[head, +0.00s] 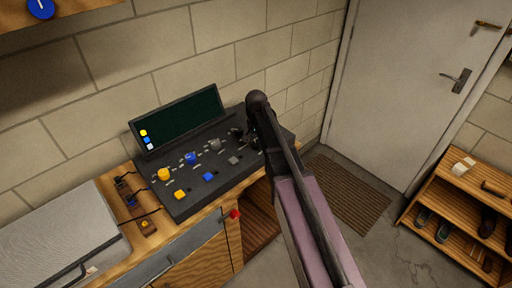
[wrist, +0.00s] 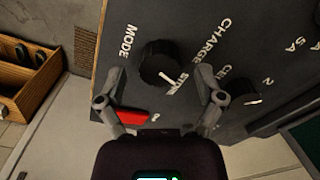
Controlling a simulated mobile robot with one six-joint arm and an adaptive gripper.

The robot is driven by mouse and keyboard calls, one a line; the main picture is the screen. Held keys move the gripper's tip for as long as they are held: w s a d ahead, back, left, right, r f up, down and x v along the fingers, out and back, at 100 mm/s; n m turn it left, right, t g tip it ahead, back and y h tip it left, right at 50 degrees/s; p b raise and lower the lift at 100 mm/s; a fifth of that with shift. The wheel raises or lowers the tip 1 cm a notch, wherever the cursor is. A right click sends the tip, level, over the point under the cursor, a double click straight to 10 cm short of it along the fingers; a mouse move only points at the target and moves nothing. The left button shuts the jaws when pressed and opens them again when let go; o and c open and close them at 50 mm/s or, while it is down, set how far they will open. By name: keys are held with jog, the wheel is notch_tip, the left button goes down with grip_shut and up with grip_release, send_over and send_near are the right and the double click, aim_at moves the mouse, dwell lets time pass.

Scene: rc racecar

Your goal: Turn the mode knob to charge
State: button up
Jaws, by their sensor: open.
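The black mode knob (wrist: 162,60) stands on the dark panel in the wrist view, between the printed words MODE and CHARGE. A white mark on its lower side points toward a partly hidden label that seems to begin with STO. My gripper (wrist: 161,74) is open, with one finger on either side of the knob; I cannot tell if either touches it. In the head view my gripper (head: 243,134) is over the right end of the charger panel (head: 190,205), where my arm hides the mode knob.
A red button (wrist: 132,117) lies beside my left finger, and another black knob (wrist: 238,88) is close to the right finger. The panel also carries a yellow knob (head: 163,174), a blue knob (head: 191,158) and a grey knob (head: 215,144). A screen (head: 180,120) stands behind them.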

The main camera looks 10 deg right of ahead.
jog(key=shift+f+b, duration=0.3)
jog(key=shift+f, duration=0.25)
jog(key=c, duration=1.1)
